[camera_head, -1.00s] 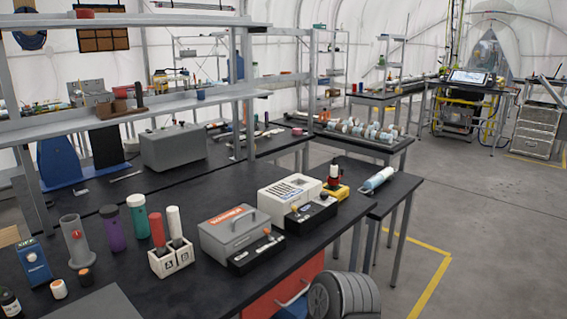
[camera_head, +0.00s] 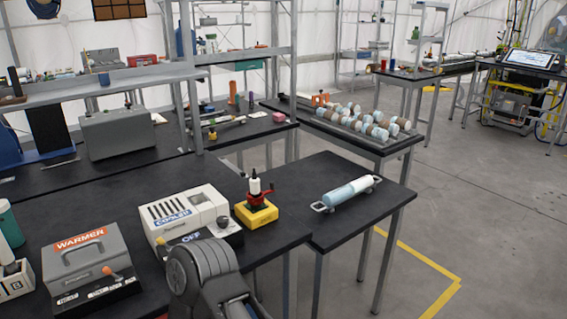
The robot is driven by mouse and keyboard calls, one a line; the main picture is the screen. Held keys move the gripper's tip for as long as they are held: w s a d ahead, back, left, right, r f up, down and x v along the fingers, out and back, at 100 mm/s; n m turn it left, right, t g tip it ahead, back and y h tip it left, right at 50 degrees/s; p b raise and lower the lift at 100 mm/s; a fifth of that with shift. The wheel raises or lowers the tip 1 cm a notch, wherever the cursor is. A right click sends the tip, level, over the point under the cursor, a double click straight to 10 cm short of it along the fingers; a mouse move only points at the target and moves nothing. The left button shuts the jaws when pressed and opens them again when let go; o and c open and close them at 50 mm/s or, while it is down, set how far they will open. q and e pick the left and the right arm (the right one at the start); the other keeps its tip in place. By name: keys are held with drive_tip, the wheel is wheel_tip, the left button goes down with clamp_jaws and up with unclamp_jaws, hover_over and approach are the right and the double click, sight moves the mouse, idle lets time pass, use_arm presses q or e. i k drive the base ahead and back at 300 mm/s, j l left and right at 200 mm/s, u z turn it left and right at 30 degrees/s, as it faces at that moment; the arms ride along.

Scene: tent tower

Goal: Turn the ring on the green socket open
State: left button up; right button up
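I cannot make out a green socket or its ring for certain in the head view. A yellow block (camera_head: 257,214) stands at the right end of the near black bench. It carries a red clamp-like part (camera_head: 259,195) around an upright piece with a white body and dark top (camera_head: 255,183). A white and pale blue cylinder (camera_head: 347,192) with a metal handle at each end lies on the small black side table. A grey ribbed link of my own arm shows at the bottom, in front of the bench. No fingertips of either gripper are in view.
A grey warmer box (camera_head: 86,262) and a white cooler box (camera_head: 184,218) stand left of the yellow block. A rack of several cylinders (camera_head: 355,120) is behind. The side table (camera_head: 335,232) is mostly bare. Open floor (camera_head: 490,215) lies to the right.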

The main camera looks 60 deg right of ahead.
sight(250, 201)
drive_tip(key=k+l, duration=0.1)
drive_tip(key=l, duration=0.25)
drive_tip(key=k+l, duration=0.15)
drive_tip(key=l, duration=0.2)
drive_tip(key=k+l, duration=0.1)
drive_tip(key=l, duration=0.3)
drive_tip(key=k+l, duration=0.1)
drive_tip(key=l, duration=0.25)
drive_tip(key=k+l, duration=0.1)
drive_tip(key=l, duration=0.25)
drive_tip(key=k+l, duration=0.15)
drive_tip(key=l, duration=0.2)
